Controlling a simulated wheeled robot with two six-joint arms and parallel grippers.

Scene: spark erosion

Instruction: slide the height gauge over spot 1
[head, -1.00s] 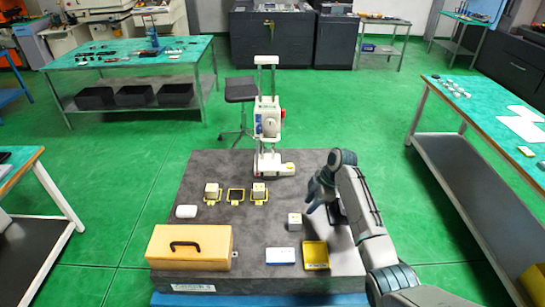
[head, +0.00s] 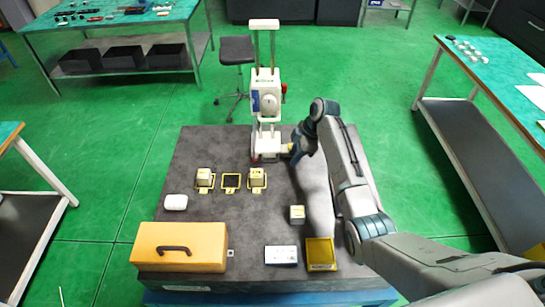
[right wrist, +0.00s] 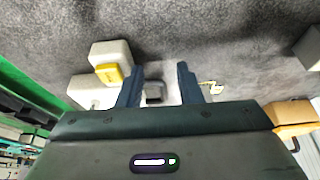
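The height gauge (head: 267,98) is a tall white upright with two posts, standing on the far part of the dark grey stone plate (head: 215,150). Three yellow-framed spots lie in front and to the left of it: a left one (head: 205,189) and a right one (head: 257,188), each with a pale block on it, and an empty middle one (head: 231,183). I cannot read their numbers. My right gripper (head: 294,160) is low beside the gauge's base, on its right. In the right wrist view its fingers (right wrist: 158,85) are apart; contact is unclear. My left gripper is out of view.
An orange case (head: 180,246), a white box (head: 281,254) and a yellow tray (head: 320,253) lie along the near edge. A small pale block (head: 297,213) and a white rounded item (head: 176,202) lie further in. The plate's middle is mostly clear.

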